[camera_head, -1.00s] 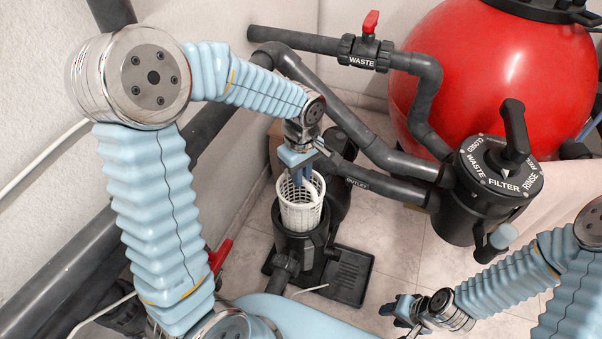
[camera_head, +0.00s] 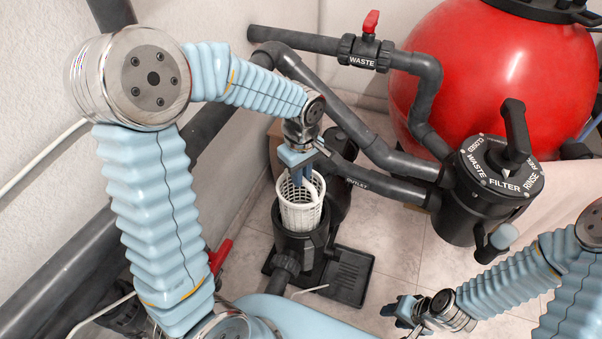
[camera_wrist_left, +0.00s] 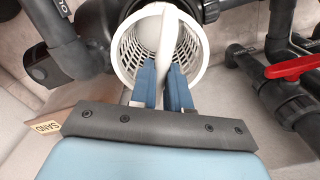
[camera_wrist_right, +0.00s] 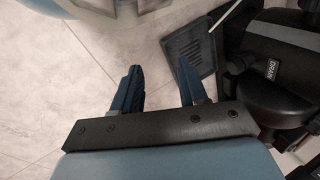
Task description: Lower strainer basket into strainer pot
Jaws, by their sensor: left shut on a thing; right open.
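The white strainer basket (camera_head: 301,211) stands upright at the mouth of the black strainer pot (camera_head: 298,252), with its upper part showing above the rim. My left gripper (camera_head: 302,178) is shut on the basket's handle; the left wrist view shows the blue fingers (camera_wrist_left: 160,84) on either side of the white handle (camera_wrist_left: 166,35) across the basket's open top. The basket's lower part is hidden by the pot. My right gripper (camera_head: 402,308) is open and empty, low over the floor; its parted fingers (camera_wrist_right: 160,88) show in the right wrist view.
The outlet pipe (camera_head: 375,186) runs close to the right of my left gripper toward the multiport valve (camera_head: 490,185). A red filter tank (camera_head: 495,75) stands behind. A red-handled valve (camera_head: 221,257) is left of the pot. Tiled floor (camera_head: 400,262) is open to the right.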

